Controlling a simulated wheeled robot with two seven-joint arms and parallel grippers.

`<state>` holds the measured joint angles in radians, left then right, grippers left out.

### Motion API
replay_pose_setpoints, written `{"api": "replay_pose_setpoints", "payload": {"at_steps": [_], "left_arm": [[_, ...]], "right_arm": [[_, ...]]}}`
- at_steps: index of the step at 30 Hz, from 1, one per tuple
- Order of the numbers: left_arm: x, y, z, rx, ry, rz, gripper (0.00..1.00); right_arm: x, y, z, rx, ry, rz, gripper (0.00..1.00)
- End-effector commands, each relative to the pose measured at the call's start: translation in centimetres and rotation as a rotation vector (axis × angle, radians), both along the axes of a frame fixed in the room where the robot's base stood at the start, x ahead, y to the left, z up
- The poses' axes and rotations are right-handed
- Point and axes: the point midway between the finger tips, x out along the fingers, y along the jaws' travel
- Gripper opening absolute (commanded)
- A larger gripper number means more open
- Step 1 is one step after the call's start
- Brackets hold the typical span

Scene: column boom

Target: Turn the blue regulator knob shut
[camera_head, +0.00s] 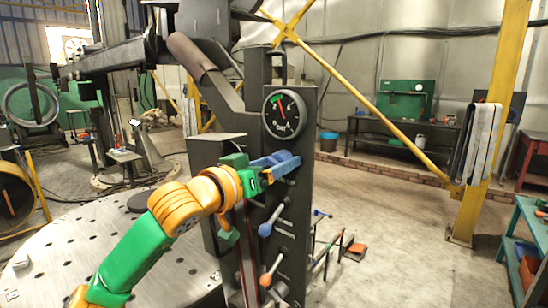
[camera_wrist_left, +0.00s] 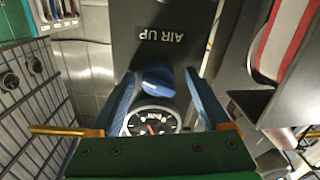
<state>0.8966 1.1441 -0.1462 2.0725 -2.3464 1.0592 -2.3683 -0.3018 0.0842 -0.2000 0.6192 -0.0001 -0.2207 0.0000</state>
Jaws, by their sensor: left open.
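The blue regulator knob (camera_wrist_left: 157,76) shows in the left wrist view, on the dark panel between the gauge and the "AIR UP" lettering. My left gripper (camera_wrist_left: 160,88) is open, with one blue finger on each side of the knob and visible gaps between. In the head view my left gripper (camera_head: 282,163) is at the front of the dark column (camera_head: 304,125), just below the gauge (camera_head: 284,114). There the gripper hides the knob, or its blue cannot be told from the fingers. How deep the fingers reach around it is unclear. My right gripper is not in view.
Below the gripper, the column carries a lever with a blue ball (camera_head: 265,230) and one with an orange ball (camera_head: 266,280). A round perforated table (camera_head: 80,255) is at the lower left. A yellow post (camera_head: 488,130) stands right. Floor between is mostly clear.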

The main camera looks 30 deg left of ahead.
Motion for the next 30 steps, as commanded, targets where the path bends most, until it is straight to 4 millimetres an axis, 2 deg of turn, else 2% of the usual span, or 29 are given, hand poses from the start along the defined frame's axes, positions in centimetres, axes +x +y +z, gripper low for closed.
{"api": "replay_pose_setpoints", "payload": {"at_steps": [3,9,12,30], "left_arm": [[-0.02,-0.01,-0.08,-0.001,0.000,0.000,0.78],[-0.03,-0.01,-0.08,-0.002,0.000,-0.001,0.24],[-0.03,-0.01,-0.09,-0.002,0.001,-0.001,0.00],[-0.03,0.03,-0.11,-0.022,0.004,-0.001,0.00]], "right_arm": [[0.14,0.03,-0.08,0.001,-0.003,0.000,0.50],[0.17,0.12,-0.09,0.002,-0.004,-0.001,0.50],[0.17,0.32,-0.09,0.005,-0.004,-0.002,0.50],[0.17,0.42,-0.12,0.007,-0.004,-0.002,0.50]]}}
